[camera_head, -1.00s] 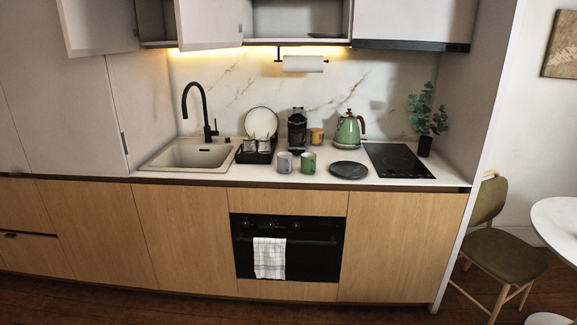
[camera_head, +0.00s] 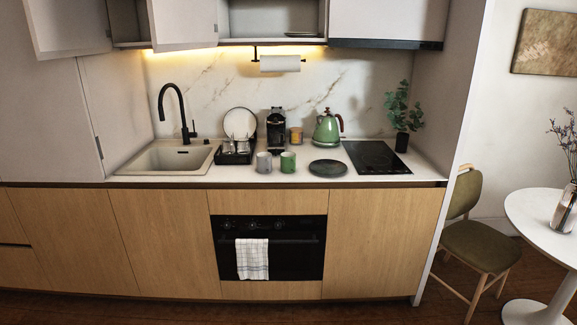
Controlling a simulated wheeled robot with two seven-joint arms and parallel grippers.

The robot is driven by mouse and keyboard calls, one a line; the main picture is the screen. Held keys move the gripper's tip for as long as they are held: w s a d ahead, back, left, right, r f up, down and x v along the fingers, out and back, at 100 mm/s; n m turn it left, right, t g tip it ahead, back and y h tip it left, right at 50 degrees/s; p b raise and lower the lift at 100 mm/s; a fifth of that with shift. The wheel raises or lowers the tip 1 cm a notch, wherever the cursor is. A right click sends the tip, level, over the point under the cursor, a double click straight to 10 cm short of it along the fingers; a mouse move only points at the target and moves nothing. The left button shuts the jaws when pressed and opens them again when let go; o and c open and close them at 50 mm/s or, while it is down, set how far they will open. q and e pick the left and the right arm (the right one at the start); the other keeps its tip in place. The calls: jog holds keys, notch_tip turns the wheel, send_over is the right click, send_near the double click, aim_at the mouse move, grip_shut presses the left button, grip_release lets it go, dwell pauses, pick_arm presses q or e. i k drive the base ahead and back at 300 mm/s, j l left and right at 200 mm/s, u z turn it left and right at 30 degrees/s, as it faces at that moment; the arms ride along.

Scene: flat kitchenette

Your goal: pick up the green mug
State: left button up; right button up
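The green mug (camera_head: 288,162) stands upright on the counter, in front of the coffee machine and the kettle. A grey mug (camera_head: 264,162) stands just to its left, and a dark round plate (camera_head: 328,168) lies to its right. Neither of my grippers shows in the head view.
A green kettle (camera_head: 327,128), a yellow canister (camera_head: 296,136) and a black coffee machine (camera_head: 275,130) stand behind the mugs. A dish rack (camera_head: 233,156) and the sink (camera_head: 172,158) are to the left, a black hob (camera_head: 376,158) to the right. A chair (camera_head: 478,243) and white table (camera_head: 530,215) stand right.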

aim_at(290, 164)
jog(key=i+l, duration=0.6)
jog(key=i, duration=0.2)
